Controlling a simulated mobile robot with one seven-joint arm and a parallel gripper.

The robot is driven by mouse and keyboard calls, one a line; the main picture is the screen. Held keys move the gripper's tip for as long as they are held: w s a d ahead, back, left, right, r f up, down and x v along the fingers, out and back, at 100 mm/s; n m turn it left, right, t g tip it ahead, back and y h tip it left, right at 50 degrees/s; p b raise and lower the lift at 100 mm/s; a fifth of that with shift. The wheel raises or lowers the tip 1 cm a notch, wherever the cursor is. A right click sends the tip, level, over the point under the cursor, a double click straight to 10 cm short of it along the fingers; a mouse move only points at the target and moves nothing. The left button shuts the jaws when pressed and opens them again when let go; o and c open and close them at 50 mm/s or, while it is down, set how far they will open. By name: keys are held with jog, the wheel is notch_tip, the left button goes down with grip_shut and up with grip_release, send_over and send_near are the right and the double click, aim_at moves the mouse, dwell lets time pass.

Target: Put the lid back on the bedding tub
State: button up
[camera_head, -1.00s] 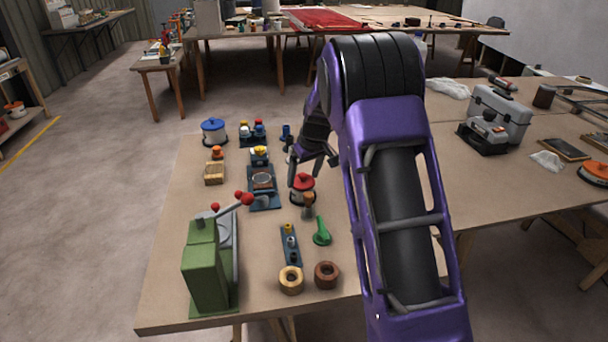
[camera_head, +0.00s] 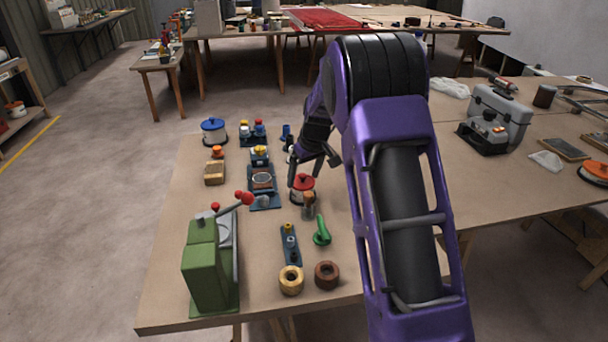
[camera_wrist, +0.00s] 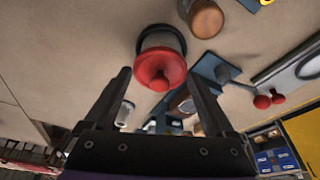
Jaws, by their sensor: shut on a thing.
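The red lid (camera_head: 303,182) with a small knob is at the small round tub (camera_head: 301,197) in the middle of the near table. In the wrist view the lid (camera_wrist: 161,70) is between my two fingers, with the pale tub wall (camera_wrist: 163,40) and its dark base beyond it. My gripper (camera_wrist: 160,80) is shut on the red lid. It also shows in the head view (camera_head: 312,168), reaching down at the tub. I cannot tell whether the lid rests fully on the rim or is just above it.
A blue-lidded pot (camera_head: 213,131) stands at the table's far left. A green lever press (camera_head: 208,262) stands front left.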

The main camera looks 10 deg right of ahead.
dwell(0.8)
jog(key=o, duration=1)
jog(key=shift+r+p, duration=2.3)
jog(key=shift+r, duration=1.2)
grip_shut()
jog(key=shift+f, duration=0.3)
